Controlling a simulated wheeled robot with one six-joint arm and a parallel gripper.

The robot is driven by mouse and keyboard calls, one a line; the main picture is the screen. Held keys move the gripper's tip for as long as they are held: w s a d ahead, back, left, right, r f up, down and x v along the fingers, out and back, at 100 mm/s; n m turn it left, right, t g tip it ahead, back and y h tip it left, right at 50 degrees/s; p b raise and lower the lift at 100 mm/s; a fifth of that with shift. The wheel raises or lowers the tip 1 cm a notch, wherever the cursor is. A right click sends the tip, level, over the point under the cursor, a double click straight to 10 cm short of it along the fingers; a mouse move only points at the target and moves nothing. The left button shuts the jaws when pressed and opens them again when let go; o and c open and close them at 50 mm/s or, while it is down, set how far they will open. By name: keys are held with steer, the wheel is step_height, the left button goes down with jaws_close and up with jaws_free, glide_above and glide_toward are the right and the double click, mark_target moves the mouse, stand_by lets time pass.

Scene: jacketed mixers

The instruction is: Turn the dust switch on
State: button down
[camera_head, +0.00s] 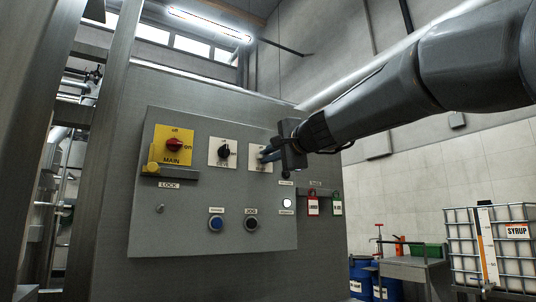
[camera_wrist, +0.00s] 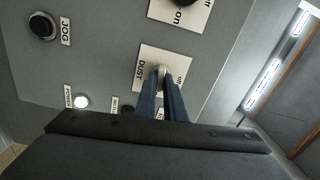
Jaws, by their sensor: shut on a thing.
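Left of it are a white-plated black switch (camera_head: 223,152) and a yellow MAIN switch (camera_head: 174,145) with a red knob. Below are a blue button (camera_head: 216,223), a black JOG button (camera_head: 251,223) and a lit white lamp (camera_head: 287,203). Red and green tags (camera_head: 313,205) hang at right.

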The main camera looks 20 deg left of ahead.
steer(key=shift+m, duration=0.7)
steer(key=c, duration=1.8)
jaws_free()
steer(key=shift+c, duration=0.2)
steer(key=b+v, duration=0.1)
steer(key=v, duration=0.6)
steer(key=shift+s+d, duration=0.2)
steer(key=shift+d, duration=0.15)
